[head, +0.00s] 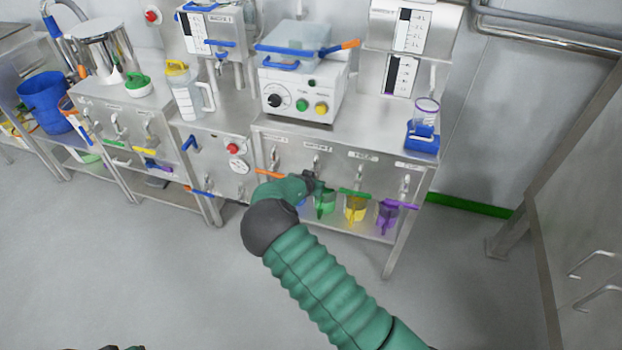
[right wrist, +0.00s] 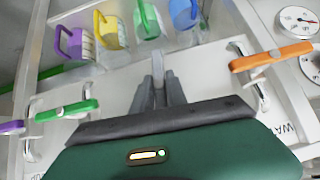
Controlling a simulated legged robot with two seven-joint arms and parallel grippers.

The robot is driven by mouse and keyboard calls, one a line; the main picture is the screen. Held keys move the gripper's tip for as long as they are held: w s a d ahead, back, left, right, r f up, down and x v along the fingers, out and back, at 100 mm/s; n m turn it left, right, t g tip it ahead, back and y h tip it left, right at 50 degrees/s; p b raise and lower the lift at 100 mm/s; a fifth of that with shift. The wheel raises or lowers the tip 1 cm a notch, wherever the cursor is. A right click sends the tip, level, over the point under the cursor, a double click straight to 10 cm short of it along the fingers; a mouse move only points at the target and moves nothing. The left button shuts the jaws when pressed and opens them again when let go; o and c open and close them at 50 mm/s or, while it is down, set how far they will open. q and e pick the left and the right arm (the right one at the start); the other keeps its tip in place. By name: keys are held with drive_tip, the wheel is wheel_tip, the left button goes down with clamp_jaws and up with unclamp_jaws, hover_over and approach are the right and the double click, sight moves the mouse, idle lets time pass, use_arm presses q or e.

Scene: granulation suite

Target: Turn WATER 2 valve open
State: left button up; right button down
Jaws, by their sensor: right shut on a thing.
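The steel panel (head: 330,160) below the bench carries a row of valves. The label (head: 318,147) above my right gripper looks like WATER 2, though it is small. My right gripper (head: 313,182) is at the valve under that label. In the right wrist view its fingers (right wrist: 161,88) are shut on a pale grey part (right wrist: 158,64), seemingly that valve's handle. The gripper hides most of this valve, so its angle cannot be told. Small dark and green pieces, likely my left gripper (head: 108,347), show at the bottom edge of the head view; its jaws cannot be read.
An orange handle (right wrist: 270,56) and a green handle (right wrist: 66,109) flank my right gripper. A purple handle (head: 403,204) is farther right in the head view. A green jug (head: 325,203), a yellow jug (head: 356,208) and a purple jug (head: 387,216) stand below. The floor in front is clear.

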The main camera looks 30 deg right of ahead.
drive_tip(key=shift+s+a+f, duration=0.1)
drive_tip(key=shift+a+f, duration=0.05)
drive_tip(key=shift+f, duration=0.05)
idle(0.6)
drive_tip(key=c, duration=1.6)
unclamp_jaws()
drive_tip(key=shift+o, duration=1.1)
drive_tip(key=shift+r, duration=0.1)
